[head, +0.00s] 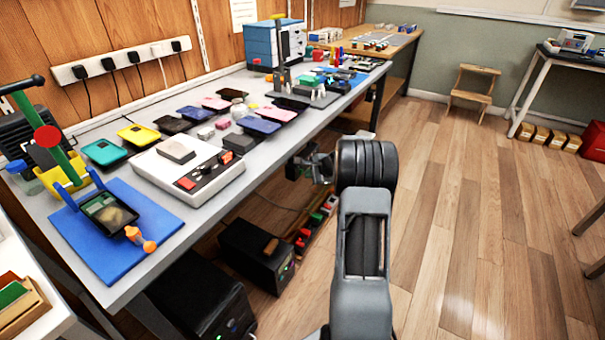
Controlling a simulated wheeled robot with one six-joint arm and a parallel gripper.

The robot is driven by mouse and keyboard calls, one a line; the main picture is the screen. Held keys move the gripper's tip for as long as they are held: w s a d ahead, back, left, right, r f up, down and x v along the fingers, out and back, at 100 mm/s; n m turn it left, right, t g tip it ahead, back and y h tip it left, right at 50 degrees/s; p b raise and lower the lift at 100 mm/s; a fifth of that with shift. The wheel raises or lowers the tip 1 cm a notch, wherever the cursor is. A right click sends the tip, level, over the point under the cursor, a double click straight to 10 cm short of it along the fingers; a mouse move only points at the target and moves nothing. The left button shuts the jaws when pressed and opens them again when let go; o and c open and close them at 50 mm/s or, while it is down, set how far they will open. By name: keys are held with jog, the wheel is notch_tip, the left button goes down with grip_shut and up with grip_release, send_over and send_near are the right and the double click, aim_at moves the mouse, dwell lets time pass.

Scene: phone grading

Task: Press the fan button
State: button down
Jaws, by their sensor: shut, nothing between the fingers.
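My gripper (306,165) is shut and empty, just off the front edge of the grey workbench (262,158), seen from behind and partly hidden by my arm. No button is clearly marked as the fan's. A dark boxy unit (22,130), perhaps a fan, stands at the bench's left end, partly hidden by a green stand with a red disc. A white box (208,160) on the bench carries a red button (185,184) and dark knobs (203,168). My gripper is right of this box and apart from it.
Several phones (258,125) lie along the bench. A blue mat (155,215) at the front left holds a phone in a stand and an orange-tipped tool. Black boxes (255,250) and small coloured items stand under the bench. The wooden floor (460,220) at right is clear.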

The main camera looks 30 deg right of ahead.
jog(key=shift+w+a, duration=0.1)
jog(key=shift+w, duration=0.15)
jog(key=shift+s, duration=0.1)
dwell(0.3)
jog(key=shift+s+d+b, duration=0.35)
jog(key=shift+s+d, duration=0.05)
jog(key=shift+s, duration=0.3)
jog(key=shift+s, duration=0.1)
jog(key=shift+s+d+b, duration=0.25)
jog(key=shift+s+d, duration=0.2)
jog(key=shift+s, duration=0.4)
jog(key=shift+s+d+b, duration=0.3)
jog(key=shift+s+d, duration=0.2)
jog(key=shift+s, duration=0.4)
jog(key=shift+s+d+b, duration=0.25)
jog(key=shift+s+d, duration=0.2)
jog(key=shift+s, duration=0.4)
jog(key=shift+r, duration=0.15)
